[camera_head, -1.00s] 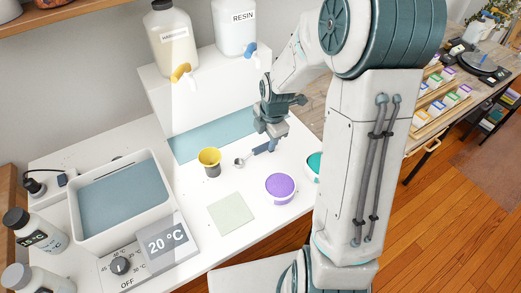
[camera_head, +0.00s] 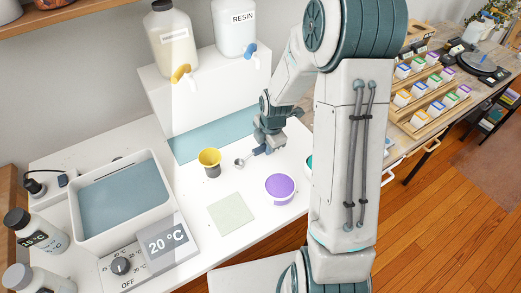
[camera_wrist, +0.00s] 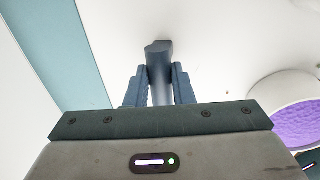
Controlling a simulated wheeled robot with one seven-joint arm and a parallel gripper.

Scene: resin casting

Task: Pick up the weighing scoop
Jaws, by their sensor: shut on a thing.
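The weighing scoop (camera_head: 240,162) lies low over the white worktop, with its small metal bowl toward the left and its blue-grey handle toward my gripper. My gripper (camera_head: 264,147) is at the handle end, pointing down. In the wrist view the handle (camera_wrist: 159,62) runs between the two fingers of my gripper (camera_wrist: 159,85), which are shut on it. The scoop's bowl is out of sight in the wrist view. I cannot tell whether the scoop still touches the worktop.
A yellow-and-grey cup (camera_head: 209,162) stands just left of the scoop. A bowl of purple powder (camera_head: 280,189) and a pale green mat (camera_head: 231,214) are nearer the front. Hardener (camera_head: 171,42) and resin (camera_head: 235,28) containers stand behind. A water bath (camera_head: 118,200) is at left.

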